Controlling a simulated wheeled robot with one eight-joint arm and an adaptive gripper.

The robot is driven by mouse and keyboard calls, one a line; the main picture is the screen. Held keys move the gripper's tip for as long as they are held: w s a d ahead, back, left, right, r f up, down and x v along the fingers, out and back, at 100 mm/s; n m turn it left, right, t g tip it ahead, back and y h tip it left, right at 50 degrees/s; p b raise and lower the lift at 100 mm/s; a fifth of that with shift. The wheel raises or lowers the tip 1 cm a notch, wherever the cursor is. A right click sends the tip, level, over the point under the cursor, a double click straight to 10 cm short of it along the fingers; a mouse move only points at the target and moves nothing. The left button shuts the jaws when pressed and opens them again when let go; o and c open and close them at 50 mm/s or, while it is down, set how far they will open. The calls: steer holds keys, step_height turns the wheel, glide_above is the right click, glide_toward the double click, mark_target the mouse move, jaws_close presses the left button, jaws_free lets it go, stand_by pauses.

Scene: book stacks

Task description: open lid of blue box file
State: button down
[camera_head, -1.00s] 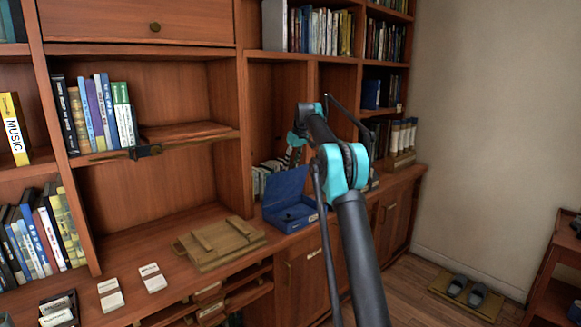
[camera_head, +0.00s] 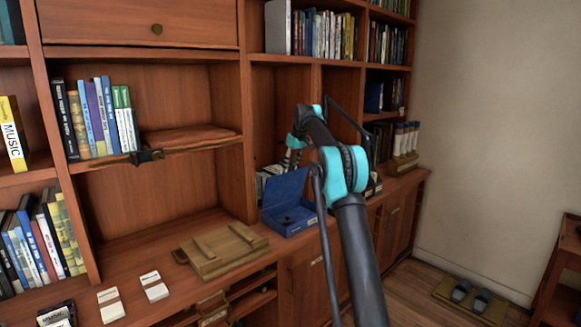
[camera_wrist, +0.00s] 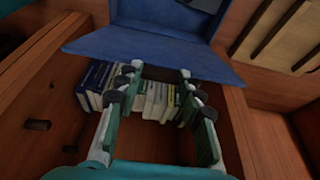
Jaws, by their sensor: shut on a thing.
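The blue box file (camera_head: 292,219) sits on the wooden counter in the head view, with its lid (camera_head: 285,187) raised and standing steeply at the back. In the wrist view the blue lid (camera_wrist: 150,55) spans the upper middle. My gripper (camera_wrist: 157,76) has its two green-grey fingers apart, with fingertips at the lid's near edge, shut on the lid. The exact contact is hard to see.
A row of books (camera_wrist: 155,100) stands in the shelf bay below my fingers. A slatted wooden board (camera_head: 222,250) lies left of the box file. White card stacks (camera_head: 154,286) lie farther left. A shelf upright (camera_head: 245,130) stands just left of my gripper.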

stand_by(0.4)
steer(key=c, duration=1)
jaws_free()
steer(key=shift+o, duration=0.2)
steer(key=v, duration=1.2)
steer(key=shift+s, duration=0.1)
